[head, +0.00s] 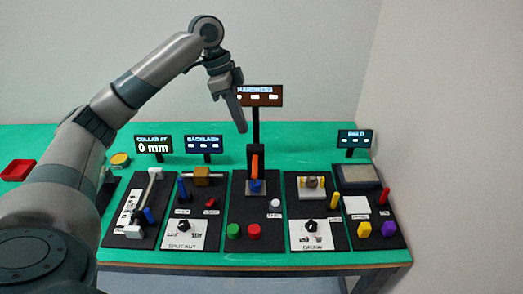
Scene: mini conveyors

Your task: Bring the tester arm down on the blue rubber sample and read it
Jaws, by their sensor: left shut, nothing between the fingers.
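The hardness tester stands on the middle black board (240,212), with an upright black post and an orange arm (254,165). A blue sample (257,187) sits at the foot of the orange arm; I cannot tell whether they touch. The hardness display (260,96) on a pole above shows white dashes and no number. My left gripper (242,130) is shut and empty, pointing down in front of the display's left edge, above the orange arm in the picture. My right gripper is not in view.
Green (234,231) and red (253,231) knobs sit at the middle board's front. Other boards stand close on both sides, with displays behind. A red tray (18,170) lies at the far left. The green table (300,147) is clear behind the middle boards.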

